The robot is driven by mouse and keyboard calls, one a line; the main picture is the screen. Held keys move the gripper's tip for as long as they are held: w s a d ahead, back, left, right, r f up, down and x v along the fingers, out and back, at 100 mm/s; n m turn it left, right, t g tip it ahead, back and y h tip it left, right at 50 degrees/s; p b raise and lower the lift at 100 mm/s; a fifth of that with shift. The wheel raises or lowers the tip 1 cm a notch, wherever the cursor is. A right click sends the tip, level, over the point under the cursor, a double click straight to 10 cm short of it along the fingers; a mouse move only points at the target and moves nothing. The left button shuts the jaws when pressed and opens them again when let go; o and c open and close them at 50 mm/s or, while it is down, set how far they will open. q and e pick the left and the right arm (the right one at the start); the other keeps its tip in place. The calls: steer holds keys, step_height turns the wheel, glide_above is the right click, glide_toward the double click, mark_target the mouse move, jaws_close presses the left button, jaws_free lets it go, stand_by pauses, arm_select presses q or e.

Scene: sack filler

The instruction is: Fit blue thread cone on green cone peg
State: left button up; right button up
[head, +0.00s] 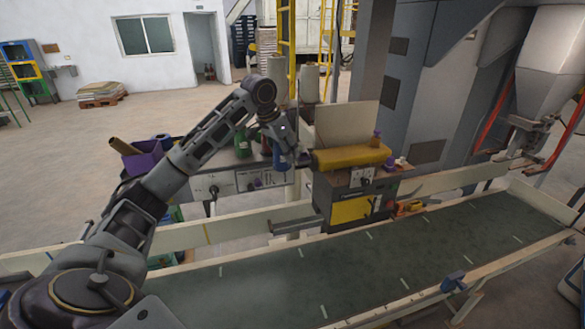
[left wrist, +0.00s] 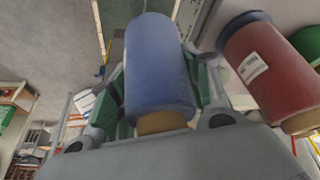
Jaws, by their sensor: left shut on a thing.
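My left gripper (head: 283,146) is over the back bench and shut on the blue thread cone (head: 281,161). In the left wrist view the blue cone (left wrist: 160,65) sits between the green finger pads of the gripper (left wrist: 162,95), with a tan end showing at its base. A red thread cone (left wrist: 270,68) with a white label is close beside it, apart from it. A green rounded thing (left wrist: 309,44) is partly cut off at the right edge. A green thing (head: 242,143) stands on the bench left of the gripper; I cannot tell whether it is the green cone peg. My right gripper is not in view.
A purple bin (head: 143,158) is on the bench's left. A machine with a yellow padded top (head: 350,157) and an upright pale panel (head: 347,124) stands right of the gripper. Pale cones (head: 309,82) stand behind. A long green conveyor belt (head: 390,262) runs in front.

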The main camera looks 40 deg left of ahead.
arm_select(q)
steer(key=s+a+r+p, duration=0.1)
steer(key=a+r, duration=0.3)
steer(key=r, duration=0.7)
steer(key=shift+s+a+m, duration=0.25)
steer(key=shift+a+m, duration=0.1)
steer(key=shift+m, duration=0.05)
